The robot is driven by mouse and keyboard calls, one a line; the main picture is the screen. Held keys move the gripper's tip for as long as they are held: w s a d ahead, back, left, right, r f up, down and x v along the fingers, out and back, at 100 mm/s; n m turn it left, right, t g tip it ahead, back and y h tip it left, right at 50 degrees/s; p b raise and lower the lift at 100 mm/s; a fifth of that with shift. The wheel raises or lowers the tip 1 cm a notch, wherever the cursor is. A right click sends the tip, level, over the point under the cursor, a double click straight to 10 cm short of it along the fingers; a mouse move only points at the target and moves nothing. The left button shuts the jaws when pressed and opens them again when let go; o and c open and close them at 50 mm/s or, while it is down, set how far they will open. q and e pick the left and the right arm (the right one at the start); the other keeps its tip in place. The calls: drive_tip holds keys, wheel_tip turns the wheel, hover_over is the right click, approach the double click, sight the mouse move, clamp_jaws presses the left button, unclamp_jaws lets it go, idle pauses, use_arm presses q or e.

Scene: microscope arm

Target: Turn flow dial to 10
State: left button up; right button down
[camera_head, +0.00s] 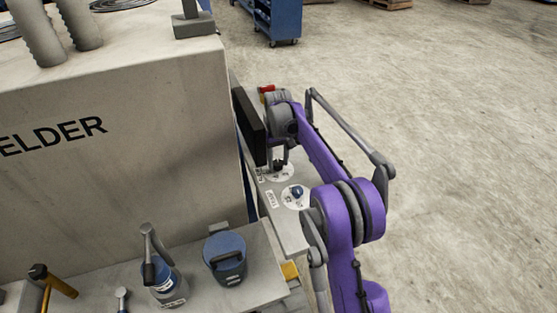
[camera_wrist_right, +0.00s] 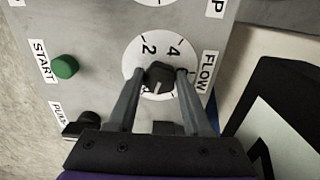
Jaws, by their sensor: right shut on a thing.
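The flow dial has a black knob (camera_wrist_right: 160,74) on a white round face (camera_wrist_right: 137,61) marked FLOW, with 2 and 4 legible at its far side. A pale line on the knob points toward the bottom of the right wrist view; the figures there are largely hidden. My right gripper (camera_wrist_right: 158,78) is shut on the knob, one finger at each side. In the head view, my right gripper (camera_head: 278,156) reaches down onto the dial face (camera_head: 284,174), and the knob is mostly hidden. My left gripper is not in view.
A green START button (camera_wrist_right: 66,67) and a dark PUMP control (camera_wrist_right: 86,121) are on the same panel. A second dial with a blue knob (camera_head: 297,192) is nearby. A dark upright screen (camera_head: 249,125) stands close beside my gripper. The large welder box (camera_head: 150,170) fills the left; floor at right is clear.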

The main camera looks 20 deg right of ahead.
sight(278, 163)
drive_tip(key=shift+m, duration=1.3)
drive_tip(key=shift+c, duration=1.5)
unclamp_jaws()
wheel_tip(278, 163, up, 11)
drive_tip(key=p, duration=0.1)
drive_tip(key=shift+f, duration=0.15)
